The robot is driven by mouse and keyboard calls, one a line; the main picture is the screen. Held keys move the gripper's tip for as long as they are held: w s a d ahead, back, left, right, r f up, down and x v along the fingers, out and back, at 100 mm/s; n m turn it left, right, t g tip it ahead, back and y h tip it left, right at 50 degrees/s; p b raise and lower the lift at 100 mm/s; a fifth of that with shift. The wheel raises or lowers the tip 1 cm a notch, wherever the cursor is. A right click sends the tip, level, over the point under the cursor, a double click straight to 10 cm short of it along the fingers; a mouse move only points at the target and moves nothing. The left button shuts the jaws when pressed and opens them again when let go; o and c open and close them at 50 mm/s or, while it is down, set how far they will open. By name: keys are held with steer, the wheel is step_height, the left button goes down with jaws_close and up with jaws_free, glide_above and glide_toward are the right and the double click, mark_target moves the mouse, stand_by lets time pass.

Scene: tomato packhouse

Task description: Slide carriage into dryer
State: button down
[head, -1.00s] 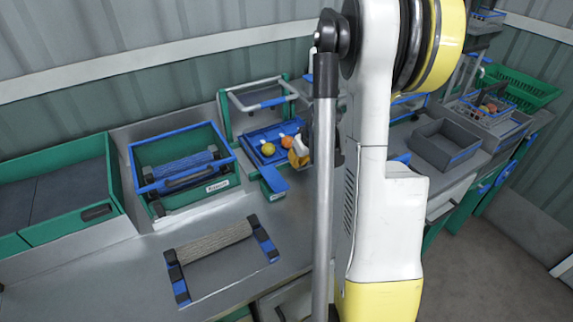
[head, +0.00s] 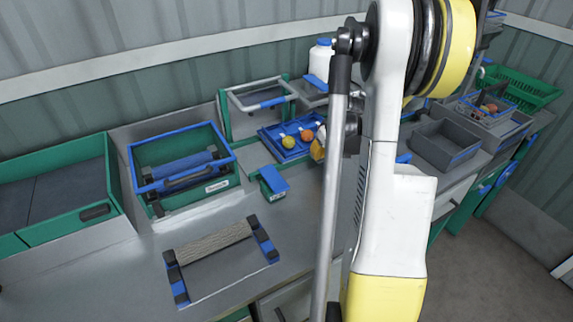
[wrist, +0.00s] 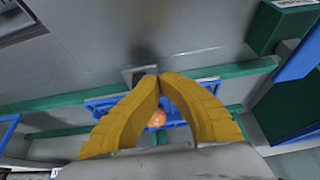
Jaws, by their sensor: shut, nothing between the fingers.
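The carriage appears to be the blue tray (head: 272,142) on the bench, carrying a yellow fruit (head: 288,142) and orange fruit (head: 307,135). Its blue part (wrist: 97,106) also shows in the wrist view, with an orange fruit (wrist: 157,119) seen between my fingers. My gripper (head: 318,149) is at the tray's right side in the head view. In the wrist view, my gripper's yellow fingertips (wrist: 159,76) meet with nothing between them, close to a small grey upright piece; contact is unclear. I cannot tell for certain which part is the dryer; my arm hides the area right of the tray.
A green block with a blue top (head: 272,180) is in front. A blue-rimmed green bin (head: 217,187) is left, and a rope-wound frame (head: 217,240) lies nearer. A grey bin (head: 440,148) stands right.

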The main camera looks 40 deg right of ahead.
steer(key=shift+d, duration=0.1)
steer(key=shift+s+d+b, duration=0.1)
steer(key=shift+s+d, duration=0.3)
steer(key=shift+d, duration=1.5)
steer(key=shift+s+d+b, duration=0.15)
steer(key=shift+s+d, duration=0.3)
steer(key=shift+d, duration=1.45)
steer(key=shift+s+d+b, duration=0.1)
steer(key=shift+s+d, duration=0.3)
steer(key=shift+d, duration=1.5)
steer(key=shift+s+d, duration=0.4)
steer(key=shift+d, duration=1.15)
steer(key=shift+s+d, duration=0.35)
steer(key=shift+d, duration=1.2)
steer(key=shift+s+d, duration=0.4)
steer(key=shift+d, duration=1.15)
steer(key=shift+s+d+f, duration=0.1)
steer(key=shift+s+d, duration=0.05)
steer(key=shift+d, duration=0.45)
steer(key=shift+s+d, duration=0.1)
steer(key=shift+d, duration=0.45)
